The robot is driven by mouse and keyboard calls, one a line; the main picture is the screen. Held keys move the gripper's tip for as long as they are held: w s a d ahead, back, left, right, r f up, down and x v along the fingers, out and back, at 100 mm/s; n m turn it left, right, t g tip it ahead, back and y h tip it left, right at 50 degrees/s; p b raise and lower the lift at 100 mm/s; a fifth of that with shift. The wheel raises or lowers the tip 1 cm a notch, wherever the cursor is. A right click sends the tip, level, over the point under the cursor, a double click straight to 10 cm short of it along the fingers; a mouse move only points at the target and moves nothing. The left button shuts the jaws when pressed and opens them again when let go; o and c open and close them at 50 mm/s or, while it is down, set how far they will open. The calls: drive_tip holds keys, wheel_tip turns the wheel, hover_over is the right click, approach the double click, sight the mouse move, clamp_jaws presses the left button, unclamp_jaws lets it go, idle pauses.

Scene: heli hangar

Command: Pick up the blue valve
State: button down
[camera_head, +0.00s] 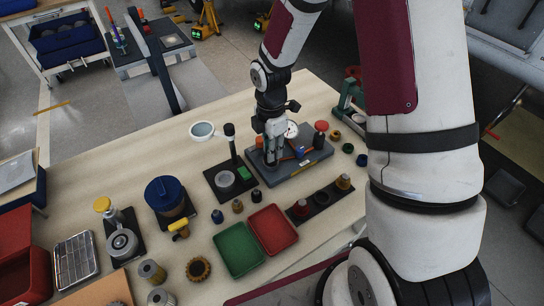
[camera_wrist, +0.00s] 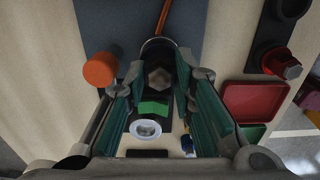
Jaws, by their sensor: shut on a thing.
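My gripper (camera_head: 275,157) points down over the grey base plate (camera_head: 312,158) at the table's middle. In the wrist view my gripper (camera_wrist: 157,88) has its green-lined fingers closed around a dark round piece with a grey hexagonal top (camera_wrist: 158,77). Its colour lower down is hidden, so I cannot tell whether it is the blue valve. A small blue part (camera_head: 299,153) shows on the plate just right of my gripper, near an orange rod. I cannot tell from the wrist view whether the held piece touches the plate.
A gauge (camera_head: 291,129) and a red-capped piece (camera_head: 321,127) stand at the plate's back. A magnifier stand (camera_head: 219,192) is close on the left. Green (camera_head: 238,251) and red (camera_head: 273,231) trays lie in front. A black rack (camera_head: 325,198) holds red and brass pieces. The table's left back is clear.

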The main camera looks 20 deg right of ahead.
drive_tip(key=shift+r+p, duration=1.6)
drive_tip(key=shift+r, duration=0.85)
